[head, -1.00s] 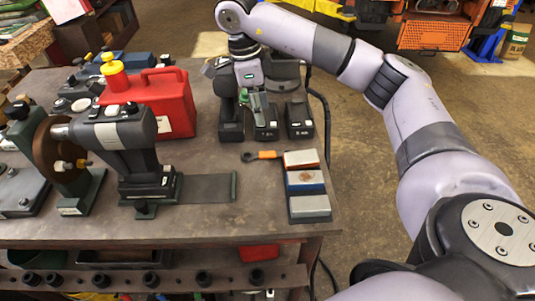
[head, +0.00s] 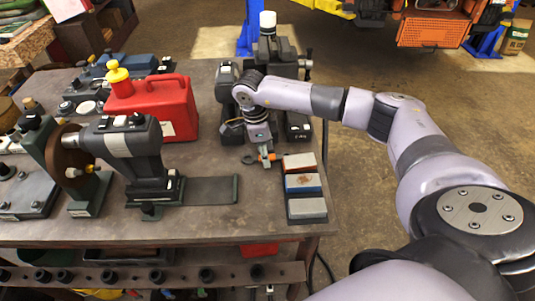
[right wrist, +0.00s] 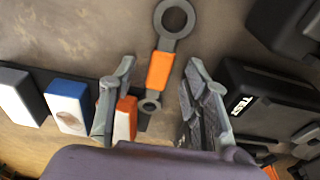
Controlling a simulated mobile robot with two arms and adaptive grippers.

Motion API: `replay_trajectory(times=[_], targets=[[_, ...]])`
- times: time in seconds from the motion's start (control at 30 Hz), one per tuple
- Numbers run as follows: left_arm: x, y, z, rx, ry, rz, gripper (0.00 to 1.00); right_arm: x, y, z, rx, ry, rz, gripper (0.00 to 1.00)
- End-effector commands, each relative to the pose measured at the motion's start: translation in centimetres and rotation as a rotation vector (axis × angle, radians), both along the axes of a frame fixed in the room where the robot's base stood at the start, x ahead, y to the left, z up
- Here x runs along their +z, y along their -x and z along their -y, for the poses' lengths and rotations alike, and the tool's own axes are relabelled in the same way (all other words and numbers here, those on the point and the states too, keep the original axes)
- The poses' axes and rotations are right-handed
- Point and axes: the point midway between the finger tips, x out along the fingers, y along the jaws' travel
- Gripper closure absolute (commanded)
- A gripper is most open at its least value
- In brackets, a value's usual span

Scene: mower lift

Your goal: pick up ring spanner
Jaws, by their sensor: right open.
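The ring spanner lies on the workbench with its orange grip (right wrist: 160,70) and large dark ring (right wrist: 175,18) clear in the right wrist view. A smaller ring end shows nearer my gripper. In the head view only its ring (head: 248,160) and a bit of orange show, the rest hidden by my gripper. My right gripper (right wrist: 152,100) is open, with one finger on each side of the spanner and apart from it. In the head view the right gripper (head: 266,152) points down over the spanner. My left gripper is not in view.
Sharpening blocks, red (head: 300,161), blue (head: 303,183) and grey (head: 307,208), lie close to the spanner; the red one (right wrist: 125,119) is beside my left-hand finger. A black battery-like block (right wrist: 270,98) stands right. A red fuel can (head: 160,105) and grinder (head: 130,150) stand left.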

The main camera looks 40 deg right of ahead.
Motion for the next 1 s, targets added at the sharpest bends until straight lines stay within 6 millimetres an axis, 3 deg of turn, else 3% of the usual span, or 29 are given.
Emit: replay_trajectory(times=[0.27,0.9,1.0], targets=[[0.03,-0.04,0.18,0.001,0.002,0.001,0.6,-0.29,0.02,0.02,0.001,0.0,0.0,0.58],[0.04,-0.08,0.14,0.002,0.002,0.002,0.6,-0.23,0.01,0.01,0.001,-0.001,0.0,1.0],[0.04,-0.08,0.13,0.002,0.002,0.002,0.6,-0.22,0.01,0.01,0.0,-0.001,0.001,1.0]])
